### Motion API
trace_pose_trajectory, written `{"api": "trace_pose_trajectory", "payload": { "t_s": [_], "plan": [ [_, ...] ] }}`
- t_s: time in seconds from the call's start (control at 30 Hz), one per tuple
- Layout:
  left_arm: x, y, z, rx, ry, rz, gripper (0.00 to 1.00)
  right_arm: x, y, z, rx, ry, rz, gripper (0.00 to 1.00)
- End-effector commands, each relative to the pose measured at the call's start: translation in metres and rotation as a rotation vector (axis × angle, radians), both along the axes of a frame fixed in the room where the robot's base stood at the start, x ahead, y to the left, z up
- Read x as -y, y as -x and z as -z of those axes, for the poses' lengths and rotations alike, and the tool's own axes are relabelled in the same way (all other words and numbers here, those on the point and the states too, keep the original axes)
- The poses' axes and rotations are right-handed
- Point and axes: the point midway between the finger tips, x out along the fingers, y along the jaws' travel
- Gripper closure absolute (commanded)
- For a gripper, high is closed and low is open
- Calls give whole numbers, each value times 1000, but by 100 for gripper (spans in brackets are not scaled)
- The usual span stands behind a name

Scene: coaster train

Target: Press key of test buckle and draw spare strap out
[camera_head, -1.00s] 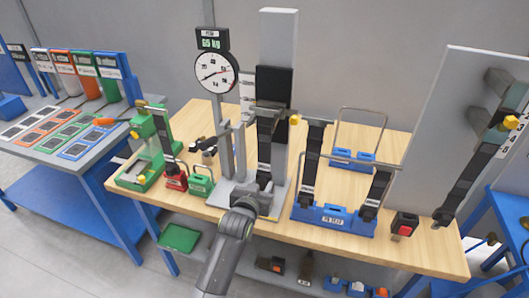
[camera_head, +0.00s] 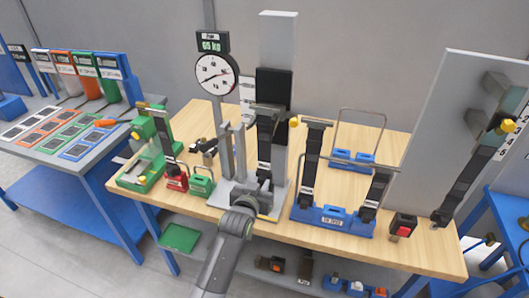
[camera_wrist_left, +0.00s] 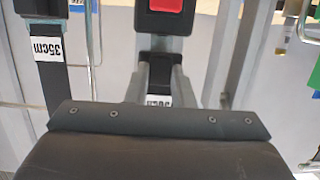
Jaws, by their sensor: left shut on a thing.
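In the left wrist view a black buckle with a red key (camera_wrist_left: 165,6) is at the top centre. Just below it, the fingers of my left gripper (camera_wrist_left: 161,62) are shut on a dark strap piece (camera_wrist_left: 160,45); a white label shows between the fingers close to the palm. In the head view my left gripper (camera_head: 262,194) is at the foot of the upright test stand (camera_head: 278,35), below a black strap (camera_head: 265,140) hanging on it. The gripper and stand hide the buckle there. My right gripper is not in view.
A dial gauge (camera_head: 217,74) reads 65 kg on its display. A blue block with straps (camera_head: 332,220) and a black-and-red buckle (camera_head: 404,226) stand to the right. Red and green padlock-like blocks (camera_head: 201,187) and a green fixture (camera_head: 140,172) are left. A strap labelled 35cm (camera_wrist_left: 45,75) hangs nearby.

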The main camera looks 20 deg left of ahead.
Motion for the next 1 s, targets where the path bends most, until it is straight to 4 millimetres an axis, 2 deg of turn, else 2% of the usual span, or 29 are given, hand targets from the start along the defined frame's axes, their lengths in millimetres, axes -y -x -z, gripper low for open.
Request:
{"api": "trace_pose_trajectory", "payload": {
  "t_s": [0.03,0.7,1.0],
  "plan": [
    [0,0,-6,2,0,0,100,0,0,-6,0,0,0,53],
    [0,0,-40,3,0,0,100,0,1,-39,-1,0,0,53],
    [0,0,-42,3,0,0,100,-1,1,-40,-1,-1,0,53]
  ]
}}
